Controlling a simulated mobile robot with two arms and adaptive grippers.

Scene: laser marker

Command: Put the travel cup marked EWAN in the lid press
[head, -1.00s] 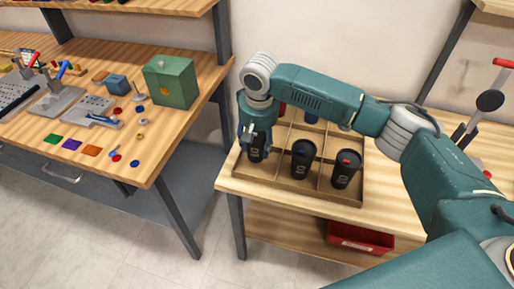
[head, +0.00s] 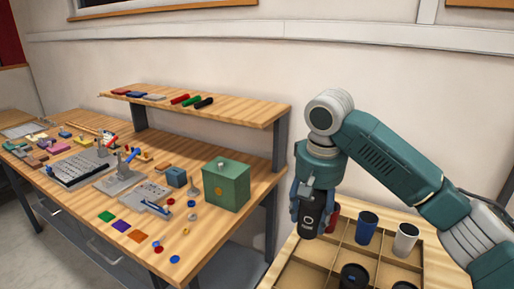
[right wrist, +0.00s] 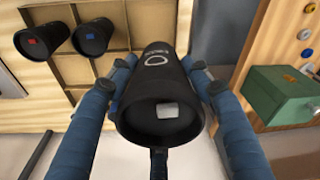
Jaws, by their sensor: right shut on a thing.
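My right gripper (head: 309,207) is shut on a black travel cup (head: 308,222), held upright above the left side of a divided crate (head: 303,276). In the right wrist view the same cup (right wrist: 158,85) sits between both fingers. It has a pale square on its end and white marking on its side, too small to read. Two more black cups show there, one with a red square (right wrist: 40,43) and one with a blue square (right wrist: 92,38). I cannot make out the name EWAN. No lid press can be clearly identified now. My left gripper is not in view.
In the crate stand a red cup (head: 333,217), a blue cup (head: 367,227), a white cup (head: 405,239) and black cups. On the left, a workbench (head: 215,235) holds a green box (head: 226,187), small tools and coloured tiles. A gap separates the two tables.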

